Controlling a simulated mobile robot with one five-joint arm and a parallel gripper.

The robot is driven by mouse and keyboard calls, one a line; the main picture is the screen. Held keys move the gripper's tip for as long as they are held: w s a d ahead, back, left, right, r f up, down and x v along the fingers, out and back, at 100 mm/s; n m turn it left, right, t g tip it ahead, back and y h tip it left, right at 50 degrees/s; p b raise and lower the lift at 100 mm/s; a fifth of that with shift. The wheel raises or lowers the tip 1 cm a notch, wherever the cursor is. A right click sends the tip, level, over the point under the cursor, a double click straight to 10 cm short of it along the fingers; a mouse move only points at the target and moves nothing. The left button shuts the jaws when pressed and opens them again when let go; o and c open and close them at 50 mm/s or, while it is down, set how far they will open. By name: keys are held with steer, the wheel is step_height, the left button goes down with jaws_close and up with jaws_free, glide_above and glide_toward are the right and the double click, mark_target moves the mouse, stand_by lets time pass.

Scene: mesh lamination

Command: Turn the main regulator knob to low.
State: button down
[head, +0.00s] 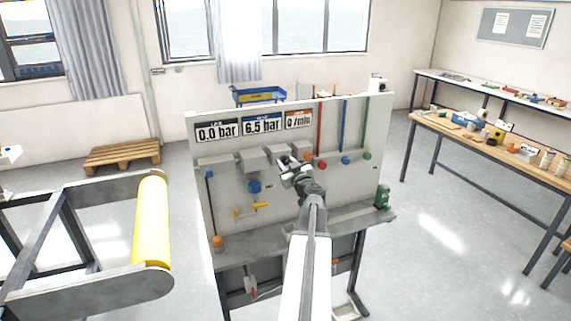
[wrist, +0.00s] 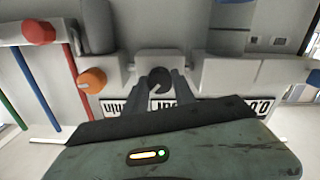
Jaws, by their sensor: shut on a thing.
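A grey upright panel (head: 230,215) in the head view carries displays, pipes and knobs. My gripper (head: 287,167) is at the upper middle of the panel. In the wrist view, which is upside down, my two fingers (wrist: 161,88) are shut on a dark round knob (wrist: 159,76), one finger on each side. The knob sits on a light grey block, and no low mark or pointer can be made out. In the head view my gripper hides this knob. The displays read 0.0 bar (head: 217,131), 6.5 bar (head: 262,125) and 0/min (head: 299,119).
An orange knob (wrist: 92,80) and a red knob (wrist: 38,32) are beside the gripped knob. A blue knob (head: 254,186) and yellow valve handle (head: 259,205) are lower left. A green object (head: 383,196) stands on the ledge. A yellow roller (head: 152,220) is left.

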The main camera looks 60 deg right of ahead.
steer(key=n, duration=0.4)
steer(key=shift+n, duration=2.3)
steer(key=c, duration=1)
jaws_free()
steer(key=shift+w, duration=0.1)
steer(key=shift+c, duration=0.2)
steer(key=shift+a, duration=0.1)
steer(key=v, duration=0.7)
steer(key=shift+s+a, duration=0.2)
steer(key=shift+s, duration=0.1)
